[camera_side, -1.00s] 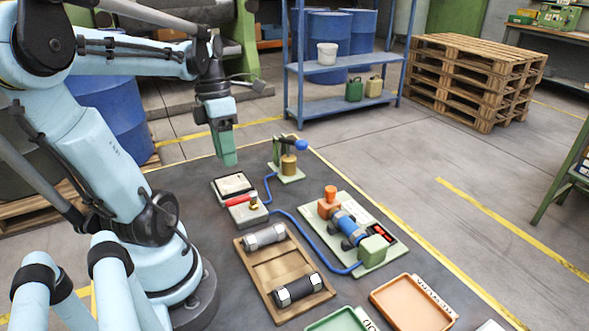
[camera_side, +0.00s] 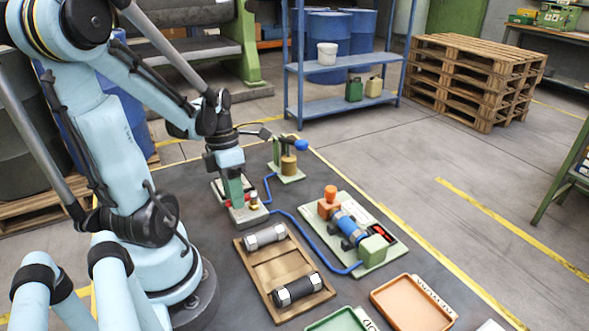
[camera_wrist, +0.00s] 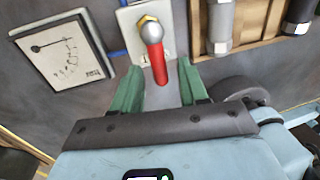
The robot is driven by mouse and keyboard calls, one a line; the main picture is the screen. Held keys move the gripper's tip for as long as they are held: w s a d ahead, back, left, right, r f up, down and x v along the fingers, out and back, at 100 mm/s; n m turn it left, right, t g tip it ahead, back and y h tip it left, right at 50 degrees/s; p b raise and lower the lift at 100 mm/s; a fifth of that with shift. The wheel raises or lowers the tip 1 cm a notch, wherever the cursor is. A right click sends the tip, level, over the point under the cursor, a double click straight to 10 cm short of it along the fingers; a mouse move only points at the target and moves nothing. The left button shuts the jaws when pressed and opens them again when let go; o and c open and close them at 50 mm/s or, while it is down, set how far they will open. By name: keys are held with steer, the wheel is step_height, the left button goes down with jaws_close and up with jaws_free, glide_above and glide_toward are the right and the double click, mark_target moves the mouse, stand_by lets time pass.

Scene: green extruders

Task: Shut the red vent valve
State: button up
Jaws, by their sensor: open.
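In the wrist view the lever points from the nut toward my gripper (camera_wrist: 160,80). The green fingers are open, one on each side of the lever's end, with visible gaps to both. In the side view my gripper (camera_side: 236,200) is low over the valve and hides most of the red lever.
A square gauge panel (camera_wrist: 63,50) lies left of the valve in the wrist view. A wooden tray (camera_side: 262,270) with two cylinders is in front. A blue hose (camera_side: 312,238) runs from the block to a pump board (camera_side: 385,252). A brass-and-blue fitting (camera_side: 289,165) stands behind.

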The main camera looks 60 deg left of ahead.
jaws_close()
stand_by(0.3)
